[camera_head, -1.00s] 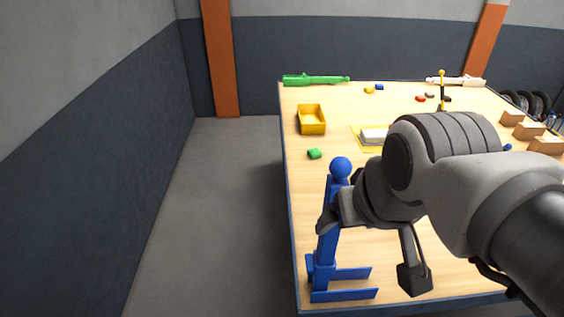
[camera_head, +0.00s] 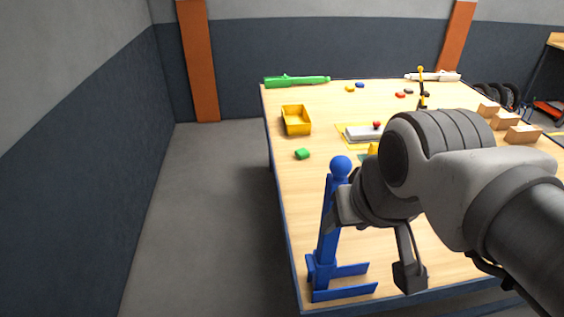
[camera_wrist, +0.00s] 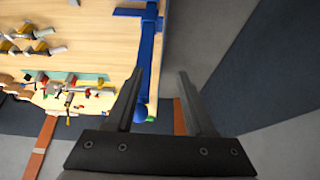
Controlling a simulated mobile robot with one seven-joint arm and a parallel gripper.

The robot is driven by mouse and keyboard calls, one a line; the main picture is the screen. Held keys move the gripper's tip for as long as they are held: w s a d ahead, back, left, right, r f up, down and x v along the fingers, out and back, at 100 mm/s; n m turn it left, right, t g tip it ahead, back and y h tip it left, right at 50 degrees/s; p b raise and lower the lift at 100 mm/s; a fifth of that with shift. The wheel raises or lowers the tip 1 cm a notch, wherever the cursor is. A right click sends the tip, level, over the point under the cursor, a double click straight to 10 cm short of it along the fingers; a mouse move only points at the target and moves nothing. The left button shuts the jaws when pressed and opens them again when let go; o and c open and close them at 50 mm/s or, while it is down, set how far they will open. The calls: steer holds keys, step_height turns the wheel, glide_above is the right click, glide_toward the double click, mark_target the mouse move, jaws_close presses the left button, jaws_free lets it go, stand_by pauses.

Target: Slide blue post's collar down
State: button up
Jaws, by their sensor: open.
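The blue post (camera_head: 328,215) stands upright at the table's near left corner, with a round ball on top and a flat forked base. A wider blue section (camera_head: 324,259) sits low on the post just above the base; I cannot tell for sure whether it is the collar. My gripper (camera_wrist: 161,72) is open and empty.
A green tool-like object (camera_head: 297,81) lies at the back edge, and brown boxes (camera_head: 505,120) stand at the right. Open floor lies left of the table.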

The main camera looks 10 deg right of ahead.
steer(key=shift+w+f+m, duration=0.3)
steer(key=shift+f, duration=0.05)
steer(key=shift+c, duration=1.2)
steer(key=w+m, duration=0.1)
steer(key=w+f+m+g+b, duration=0.1)
steer(key=w+f+m+b, duration=0.1)
steer(key=shift+a+f+g, duration=0.1)
steer(key=shift+a+g, duration=0.15)
steer(key=shift+g, duration=0.05)
jaws_close()
steer(key=w+a+f+m+g+h+b, duration=0.1)
steer(key=w+f+m+g+b, duration=0.1)
steer(key=w+f+m, duration=0.3)
steer(key=w+a+f+m+g+h+b, duration=0.2)
steer(key=w+f+m+b, duration=0.1)
steer(key=w+f+m, duration=0.3)
steer(key=shift+w+a+f+m, duration=0.2)
steer(key=shift+a+f+m, duration=0.05)
steer(key=shift+f+m, duration=1.2)
